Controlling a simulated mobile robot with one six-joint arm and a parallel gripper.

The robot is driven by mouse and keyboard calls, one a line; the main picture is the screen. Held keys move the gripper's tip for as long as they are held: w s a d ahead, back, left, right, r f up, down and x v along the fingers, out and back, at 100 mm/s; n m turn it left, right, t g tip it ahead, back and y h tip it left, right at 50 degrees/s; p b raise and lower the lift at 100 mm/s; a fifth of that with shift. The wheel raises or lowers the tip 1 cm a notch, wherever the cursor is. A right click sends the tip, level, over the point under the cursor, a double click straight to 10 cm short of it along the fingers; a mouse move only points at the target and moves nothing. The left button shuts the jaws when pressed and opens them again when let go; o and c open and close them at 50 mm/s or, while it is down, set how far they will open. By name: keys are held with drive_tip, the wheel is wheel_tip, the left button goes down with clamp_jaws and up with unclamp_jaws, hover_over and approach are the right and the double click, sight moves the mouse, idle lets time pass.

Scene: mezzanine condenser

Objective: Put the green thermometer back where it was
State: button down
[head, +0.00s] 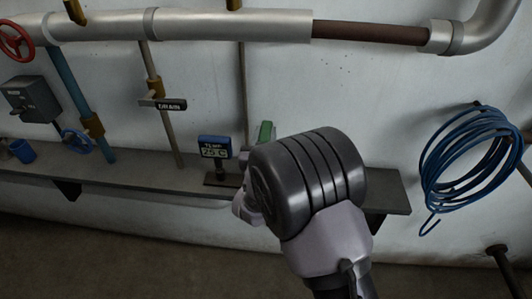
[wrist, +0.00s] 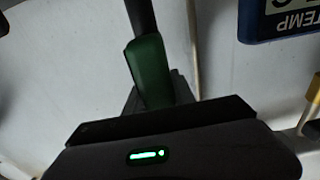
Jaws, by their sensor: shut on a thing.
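The green thermometer (head: 266,132) shows only in part, just past my wrist in the head view, above the shelf. In the wrist view its green body (wrist: 151,70) is held upright in the picture, with a dark stem (wrist: 141,16) running out of the top edge. My gripper (wrist: 152,98) is shut on the green body. My wrist hides most of the gripper in the head view. The stem's far end is out of view.
A blue TEMP 25 C display (head: 215,147) stands on the shelf (head: 130,178), close left of the thermometer. It also shows upside down in the wrist view (wrist: 280,18). A DRAIN pipe (head: 150,75), blue pipe (head: 68,80) and blue cup (head: 22,151) are further left. Coiled blue hose (head: 440,150) hangs right.

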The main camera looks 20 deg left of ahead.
drive_tip(key=f, duration=0.4)
drive_tip(key=shift+w+f+b, duration=0.15)
drive_tip(key=shift+w+b, duration=0.05)
drive_tip(key=shift+b, duration=0.2)
drive_tip(key=shift+s+r, duration=0.15)
drive_tip(key=shift+r, duration=0.15)
drive_tip(key=shift+f+b, duration=0.35)
drive_tip(key=shift+b, duration=0.05)
drive_tip(key=c, duration=1)
unclamp_jaws()
drive_tip(key=shift+c, duration=0.2)
